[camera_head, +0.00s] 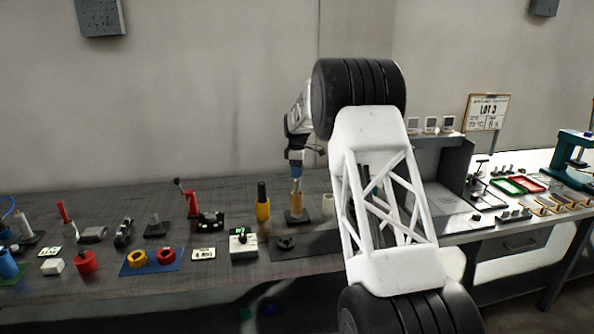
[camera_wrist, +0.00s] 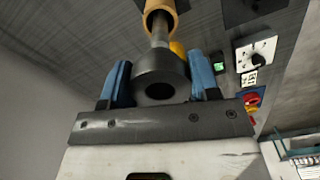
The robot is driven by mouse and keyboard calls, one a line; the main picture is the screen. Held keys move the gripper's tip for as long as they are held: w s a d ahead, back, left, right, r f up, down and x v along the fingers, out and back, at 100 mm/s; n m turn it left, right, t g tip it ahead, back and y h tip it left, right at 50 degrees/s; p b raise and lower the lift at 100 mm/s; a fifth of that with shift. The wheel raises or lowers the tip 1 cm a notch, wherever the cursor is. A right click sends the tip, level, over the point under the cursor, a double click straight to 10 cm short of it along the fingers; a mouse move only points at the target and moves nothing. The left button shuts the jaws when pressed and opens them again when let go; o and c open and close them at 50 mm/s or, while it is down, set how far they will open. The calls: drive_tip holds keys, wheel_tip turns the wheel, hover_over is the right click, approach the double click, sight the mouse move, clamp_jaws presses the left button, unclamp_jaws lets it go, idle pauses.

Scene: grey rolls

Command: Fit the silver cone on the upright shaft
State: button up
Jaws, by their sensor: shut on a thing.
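The silver cone (camera_wrist: 160,73) shows dark grey in the wrist view, with a round dark hole facing the camera. My gripper (camera_wrist: 162,82) is shut on it, a blue finger on either side. The upright shaft (camera_wrist: 159,34) shows just beyond the cone, rising out of a tan roll (camera_wrist: 161,8). Its tip is hidden behind the cone, so I cannot tell whether it has entered. In the head view my gripper (camera_head: 296,170) is above the tan roll (camera_head: 297,205), which stands on a dark base plate (camera_head: 297,219). The cone cannot be made out there.
A yellow bottle-like thing (camera_head: 263,205) stands close left of the shaft. A white box with a black knob (camera_head: 243,243) and a dark mat (camera_head: 305,246) lie in front. Another pale roll (camera_head: 328,204) stands close right. My own arm covers much of the right side.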

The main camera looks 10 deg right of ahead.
sight(297, 187)
drive_tip(key=shift+f, duration=4.1)
drive_tip(key=o, duration=1.2)
drive_tip(key=shift+c, duration=0.2)
drive_tip(key=shift+f, duration=0.1)
drive_tip(key=shift+r, duration=4.05)
